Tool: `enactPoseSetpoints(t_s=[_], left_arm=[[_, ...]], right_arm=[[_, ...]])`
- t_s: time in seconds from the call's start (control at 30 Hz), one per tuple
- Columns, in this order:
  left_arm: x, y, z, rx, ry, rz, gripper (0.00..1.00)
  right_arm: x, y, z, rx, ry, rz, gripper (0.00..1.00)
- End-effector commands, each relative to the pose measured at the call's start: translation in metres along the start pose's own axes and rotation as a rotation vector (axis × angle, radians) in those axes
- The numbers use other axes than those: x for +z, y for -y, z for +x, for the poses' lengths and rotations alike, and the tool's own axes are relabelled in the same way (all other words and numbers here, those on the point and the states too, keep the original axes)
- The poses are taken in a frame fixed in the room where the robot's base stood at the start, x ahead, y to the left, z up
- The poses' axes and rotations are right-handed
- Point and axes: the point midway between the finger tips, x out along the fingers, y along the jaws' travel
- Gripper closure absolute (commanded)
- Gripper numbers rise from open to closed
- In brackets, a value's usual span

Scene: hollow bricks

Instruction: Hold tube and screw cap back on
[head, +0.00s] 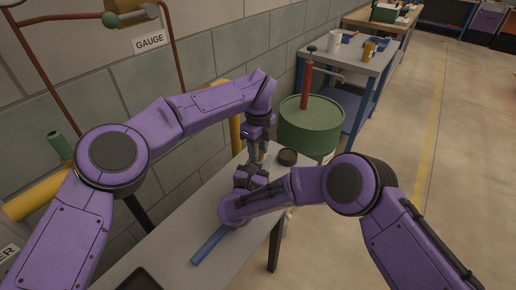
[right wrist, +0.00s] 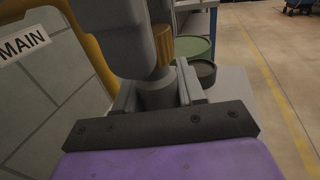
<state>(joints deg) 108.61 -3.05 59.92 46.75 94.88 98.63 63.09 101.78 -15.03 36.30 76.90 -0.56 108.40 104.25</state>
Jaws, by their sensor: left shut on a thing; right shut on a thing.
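My left gripper (head: 257,158) reaches down over the grey table from above, and its grey fingers are shut. My right gripper (right wrist: 158,95) comes in from the right just below it and is shut on a dark grey cylinder, which looks like the tube (right wrist: 157,96). In the right wrist view, a ribbed brown-gold piece, which looks like the cap (right wrist: 164,46), shows beside my left gripper's grey fingers, above the tube. The fingers hide much of both parts. I cannot tell whether cap and tube touch. The head view hides both behind my grippers.
A yellow pipe (head: 237,125) runs along the block wall. The floor at right is clear.

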Motion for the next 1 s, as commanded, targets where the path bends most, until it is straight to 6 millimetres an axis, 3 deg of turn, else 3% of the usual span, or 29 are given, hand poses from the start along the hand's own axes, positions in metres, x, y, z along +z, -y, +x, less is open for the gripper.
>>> enactPoseSetpoints(t_s=[0.7, 0.87, 1.0], left_arm=[[0.0028, 0.0009, 0.0008, 0.004, 0.007, 2.246, 1.0], [0.0031, 0.0011, 0.0008, 0.007, 0.009, 2.596, 1.0], [0.0031, 0.0011, 0.0007, 0.007, 0.009, 2.597, 1.0]], right_arm=[[-0.0002, -0.0002, -0.0009, 0.0, -0.001, 0.001, 1.0], [-0.0003, -0.0003, -0.001, 0.001, -0.001, 0.001, 1.0], [-0.0004, -0.0004, -0.0012, 0.001, -0.001, 0.001, 1.0]])
